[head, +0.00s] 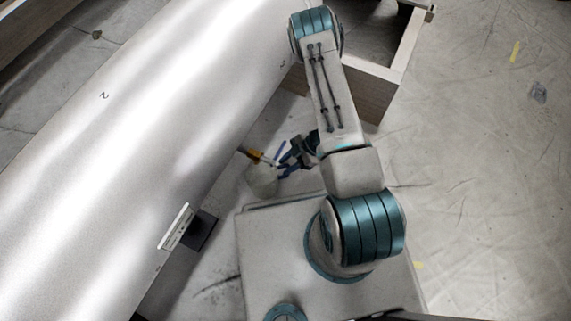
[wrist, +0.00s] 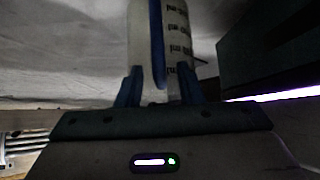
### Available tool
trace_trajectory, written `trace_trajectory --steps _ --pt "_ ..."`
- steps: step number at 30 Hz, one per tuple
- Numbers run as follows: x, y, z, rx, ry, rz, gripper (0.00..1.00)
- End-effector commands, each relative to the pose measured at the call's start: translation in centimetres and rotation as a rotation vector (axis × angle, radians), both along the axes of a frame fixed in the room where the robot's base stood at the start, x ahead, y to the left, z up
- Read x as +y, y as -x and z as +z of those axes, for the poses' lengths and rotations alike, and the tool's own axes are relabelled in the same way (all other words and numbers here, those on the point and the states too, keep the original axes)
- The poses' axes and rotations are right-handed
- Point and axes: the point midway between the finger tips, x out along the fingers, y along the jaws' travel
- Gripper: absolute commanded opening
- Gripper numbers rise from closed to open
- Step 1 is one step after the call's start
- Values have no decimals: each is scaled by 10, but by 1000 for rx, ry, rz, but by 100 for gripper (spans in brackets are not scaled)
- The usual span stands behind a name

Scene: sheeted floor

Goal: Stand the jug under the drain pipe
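The jug (head: 262,180), pale and translucent, stands on the floor beside the big silver tank. In the wrist view the jug (wrist: 178,35) shows black ml marks and a blue upright handle (wrist: 157,45). My gripper (head: 291,158) is at the jug's right side in the head view. In the wrist view my gripper (wrist: 160,86) has its blue fingers apart on either side of the handle's lower end, with gaps visible. A short drain fitting with a yellow part (head: 254,154) comes out from the tank just above the jug in the picture. Whether the jug is under its mouth I cannot tell.
The silver tank (head: 150,110) fills the left of the head view. A wooden frame (head: 375,92) stands behind my arm. A dark block (head: 201,230) sits by the tank's lower edge. The sheeted floor (head: 480,180) at the right is mostly clear.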

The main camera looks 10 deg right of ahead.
Motion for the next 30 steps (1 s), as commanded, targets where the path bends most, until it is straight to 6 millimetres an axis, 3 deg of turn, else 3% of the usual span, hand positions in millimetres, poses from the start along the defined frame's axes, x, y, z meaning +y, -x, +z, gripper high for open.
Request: trace_trajectory --steps 9,20,23,26,30 --pt "-48 -7 53 -2 2 -2 34" --pt "-77 -16 79 -14 17 -13 34" --pt "-80 -38 90 -60 73 -59 34" --pt "-88 -74 112 -132 173 -152 34" --pt "-104 -124 157 -229 327 -332 34"
